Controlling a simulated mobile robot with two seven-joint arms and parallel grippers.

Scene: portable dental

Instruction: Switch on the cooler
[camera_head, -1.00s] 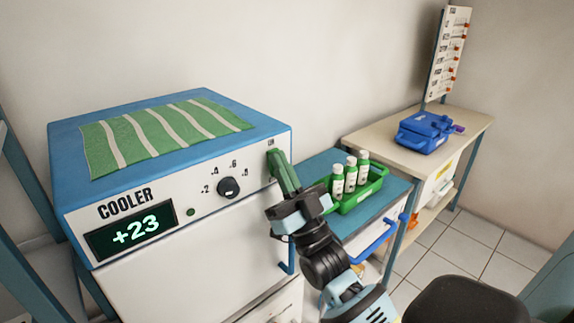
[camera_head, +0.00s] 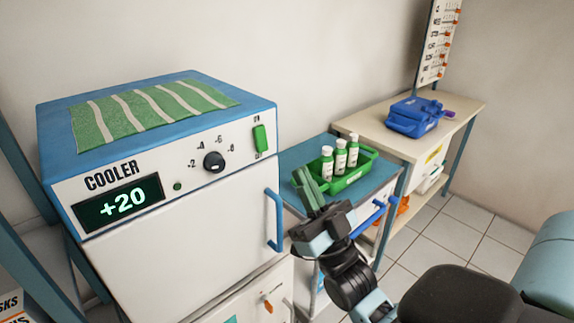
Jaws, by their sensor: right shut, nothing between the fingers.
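The cooler (camera_head: 180,235) is a white box with a blue top, standing at the left. Its display (camera_head: 121,204) reads +20 in lit digits. A black dial (camera_head: 214,162) sits on the panel with numbers around it, and a small green round spot (camera_head: 177,187) is beside the display. A green switch (camera_head: 260,138) is at the panel's right end, in plain view. My right gripper (camera_head: 303,178) is shut and empty, apart from the cooler, to the right of its blue door handle (camera_head: 273,220). My left gripper is not in view.
A striped green cloth (camera_head: 155,112) lies on the cooler. A green tray (camera_head: 352,178) with white bottles stands on a blue-topped cabinet behind my right gripper. A blue case (camera_head: 414,116) sits on a bench further back. A dark seat (camera_head: 460,295) is at lower right.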

